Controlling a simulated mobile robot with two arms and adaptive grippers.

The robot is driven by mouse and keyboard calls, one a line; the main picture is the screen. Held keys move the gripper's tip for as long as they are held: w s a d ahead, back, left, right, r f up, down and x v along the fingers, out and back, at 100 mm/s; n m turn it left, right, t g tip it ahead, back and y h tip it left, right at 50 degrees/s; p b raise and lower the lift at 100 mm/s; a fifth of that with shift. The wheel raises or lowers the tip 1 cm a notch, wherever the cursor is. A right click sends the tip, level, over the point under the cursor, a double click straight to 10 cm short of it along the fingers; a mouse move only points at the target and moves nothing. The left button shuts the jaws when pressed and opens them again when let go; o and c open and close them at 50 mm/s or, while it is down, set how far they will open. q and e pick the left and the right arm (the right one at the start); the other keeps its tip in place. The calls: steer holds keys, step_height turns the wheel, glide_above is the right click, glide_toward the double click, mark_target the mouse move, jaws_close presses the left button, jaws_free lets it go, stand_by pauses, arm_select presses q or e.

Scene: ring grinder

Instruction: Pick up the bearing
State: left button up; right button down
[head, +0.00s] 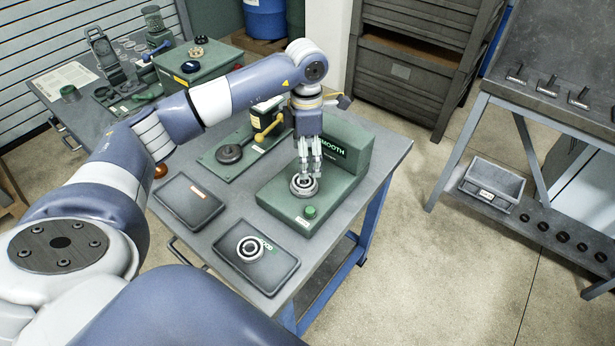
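A ring-shaped steel bearing (304,187) sits on the round seat of a green tester (275,203) whose display reads "SMOOTH". My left gripper (310,170) points down right over this bearing, with its fingertips at or just above the ring. The fingers partly cover the bearing's far side. I cannot tell whether they touch it or how far apart they are. A second bearing (250,248) lies on a dark tray (275,275) marked "GOOD" at the table's front. My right gripper is not in view.
A green press-like device (230,153) stands behind the tester. A green button (310,211) is at the tester's front. A grey bin (491,184) sits on a rack at right.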

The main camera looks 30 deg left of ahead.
mark_target(305, 181)
arm_select(q)
steer(key=shift+s+f+p, duration=0.15)
steer(key=shift+f, duration=0.4)
steer(key=shift+s+f+p, duration=0.15)
steer(key=shift+f, duration=0.4)
steer(key=shift+w+f+p, duration=0.1)
steer(key=shift+f+p, duration=0.2)
steer(key=shift+f, duration=0.05)
step_height(305, 181, down, 3)
steer(key=shift+a+f+p, duration=0.1)
steer(key=shift+p, duration=0.95)
steer(key=shift+s+f, duration=0.2)
steer(key=shift+f, duration=0.45)
steer(key=shift+w+f, duration=0.1)
steer(key=shift+w, duration=0.05)
steer(key=shift+c, duration=1.1)
steer(key=c, duration=1.2)
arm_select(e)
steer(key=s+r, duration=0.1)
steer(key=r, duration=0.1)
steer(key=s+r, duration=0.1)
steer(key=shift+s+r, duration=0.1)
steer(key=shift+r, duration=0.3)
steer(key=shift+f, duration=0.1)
